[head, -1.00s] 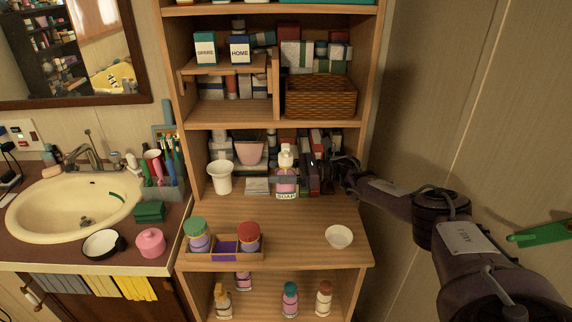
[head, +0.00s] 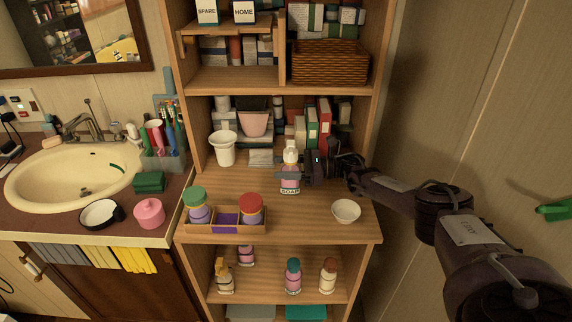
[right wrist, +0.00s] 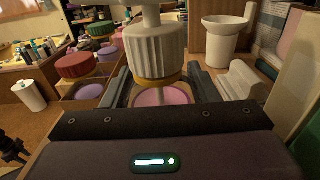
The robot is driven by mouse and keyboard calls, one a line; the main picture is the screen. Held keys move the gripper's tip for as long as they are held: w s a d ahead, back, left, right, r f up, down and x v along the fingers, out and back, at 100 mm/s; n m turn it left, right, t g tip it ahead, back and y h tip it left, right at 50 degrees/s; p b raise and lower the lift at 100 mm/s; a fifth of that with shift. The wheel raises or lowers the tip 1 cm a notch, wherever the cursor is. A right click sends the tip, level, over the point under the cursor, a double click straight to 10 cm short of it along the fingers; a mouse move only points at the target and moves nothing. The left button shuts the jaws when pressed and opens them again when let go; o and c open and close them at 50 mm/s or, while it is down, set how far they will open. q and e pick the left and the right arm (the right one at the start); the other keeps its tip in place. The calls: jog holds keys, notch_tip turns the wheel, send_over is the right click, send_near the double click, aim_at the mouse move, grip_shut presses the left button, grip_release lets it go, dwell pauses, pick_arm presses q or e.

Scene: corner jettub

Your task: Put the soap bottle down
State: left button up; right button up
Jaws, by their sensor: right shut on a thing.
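The soap bottle (head: 290,180) is pink with a white pump top and a label reading SOAP. It is upright over the wooden shelf surface (head: 300,222), near its middle. I cannot tell whether its base touches the wood. My right gripper (head: 291,174) reaches in from the right and is shut on the bottle. In the right wrist view the bottle's ribbed white cap (right wrist: 155,50) stands between the two fingers, with its pink body below. My left gripper is not in view.
A white bowl (head: 346,211) stands to the right on the shelf. A wooden tray (head: 226,229) with two lidded jars is at the front left. A white cup (head: 223,149) and upright boxes (head: 312,126) are behind. The shelf between bowl and tray is clear.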

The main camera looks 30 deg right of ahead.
jog(key=shift+a, duration=0.1)
jog(key=o, duration=1.2)
jog(key=shift+f, duration=0.1)
jog(key=shift+o, duration=0.2)
jog(key=shift+r, duration=0.3)
jog(key=v, duration=0.2)
jog(key=b+v, duration=0.1)
jog(key=v, duration=0.1)
jog(key=b+v, duration=0.1)
jog(key=v, duration=0.1)
jog(key=shift+s+d+f, duration=0.15)
jog(key=shift+d+f, duration=0.1)
jog(key=shift+d, duration=0.1)
jog(key=shift+s+d+r, duration=0.1)
jog(key=shift+s+d, duration=0.15)
jog(key=shift+d, duration=0.1)
